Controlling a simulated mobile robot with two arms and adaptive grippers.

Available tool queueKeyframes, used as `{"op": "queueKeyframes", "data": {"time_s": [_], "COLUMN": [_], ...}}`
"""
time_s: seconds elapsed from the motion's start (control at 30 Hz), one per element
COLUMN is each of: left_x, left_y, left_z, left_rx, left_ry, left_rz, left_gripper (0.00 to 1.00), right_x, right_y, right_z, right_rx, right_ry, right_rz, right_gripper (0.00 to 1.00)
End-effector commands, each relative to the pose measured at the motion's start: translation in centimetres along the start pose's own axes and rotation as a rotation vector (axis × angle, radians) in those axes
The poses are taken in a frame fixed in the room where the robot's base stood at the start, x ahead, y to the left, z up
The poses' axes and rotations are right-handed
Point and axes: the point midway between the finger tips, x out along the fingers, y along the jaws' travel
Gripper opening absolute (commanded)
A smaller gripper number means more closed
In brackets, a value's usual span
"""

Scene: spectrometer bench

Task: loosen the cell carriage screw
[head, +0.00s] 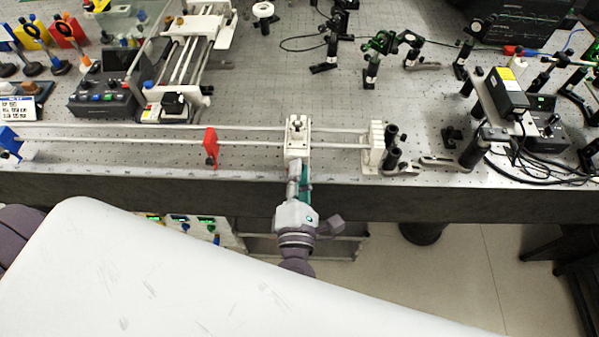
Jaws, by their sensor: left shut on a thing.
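The white cell carriage (297,150) sits on the two pale rails (255,142) near the bench's front edge. My left gripper (298,172) reaches up from below to the carriage's front face. Its fingers are shut on the carriage screw, which they hide. The gripper body is grey with a teal part beside the fingers. I cannot tell how far the screw is turned. My right gripper is not in view.
A red holder (210,147) stands on the rails left of the carriage, and a white end block (376,143) stands to the right. Dark posts (392,148) crowd that end. The black bench edge (150,188) runs just below.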

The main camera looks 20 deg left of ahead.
Motion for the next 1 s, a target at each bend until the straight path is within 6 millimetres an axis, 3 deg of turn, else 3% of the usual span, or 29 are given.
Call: {"op": "queueKeyframes", "data": {"time_s": [0.27, 0.3, 0.43, 0.77, 1.0], "left_x": [-0.1, -0.1, -0.1, -0.3, -3.9], "left_y": [-0.2, -0.2, -0.2, -0.1, -0.2], "left_z": [-0.1, -0.1, -0.1, -0.1, -0.1], "left_rx": [0.002, 0.002, 0.002, 0.002, 0.006], "left_ry": [0.002, 0.002, 0.002, 0.001, 0.000], "left_rz": [-0.005, -0.005, -0.004, -0.002, -0.007], "left_gripper": [0.00, 0.22, 0.42, 0.42, 0.42], "right_x": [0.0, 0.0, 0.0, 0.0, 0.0], "right_y": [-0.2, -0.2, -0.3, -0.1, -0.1], "right_z": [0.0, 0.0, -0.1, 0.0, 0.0], "right_rx": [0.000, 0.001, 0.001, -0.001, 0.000], "right_ry": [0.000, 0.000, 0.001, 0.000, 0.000], "right_rz": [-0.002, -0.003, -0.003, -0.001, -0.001], "right_gripper": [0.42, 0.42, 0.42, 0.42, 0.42]}}
